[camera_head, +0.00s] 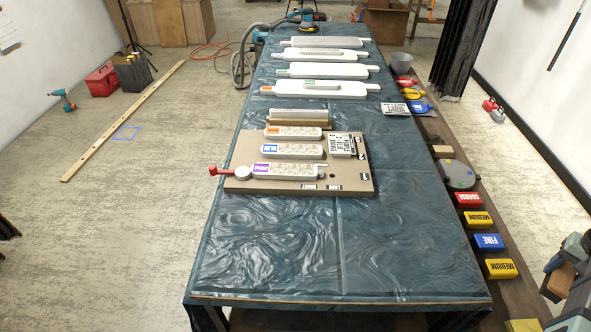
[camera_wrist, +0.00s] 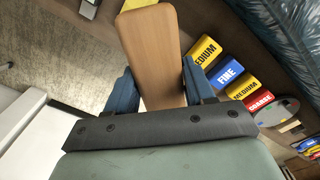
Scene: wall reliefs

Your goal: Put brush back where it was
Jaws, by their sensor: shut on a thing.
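The brush shows as a flat wooden piece (camera_wrist: 152,50) with rounded corners in the wrist view; I cannot see bristles. It sits between the blue fingers of my gripper (camera_wrist: 160,88), which is shut on it. In the head view my gripper (camera_head: 557,268) is at the lower right edge, to the right of the side shelf's front end, with the brown brush (camera_head: 566,277) partly hidden by it. The brush is clear of the blocks on the shelf in that view.
The brown side shelf (camera_head: 463,211) holds a red COARSE block (camera_head: 468,199), a yellow MEDIUM block (camera_head: 479,220), a blue FINE block (camera_head: 488,242), another MEDIUM block (camera_head: 500,268) and a grey disc (camera_head: 457,174). The covered table's (camera_head: 400,250) front half is clear.

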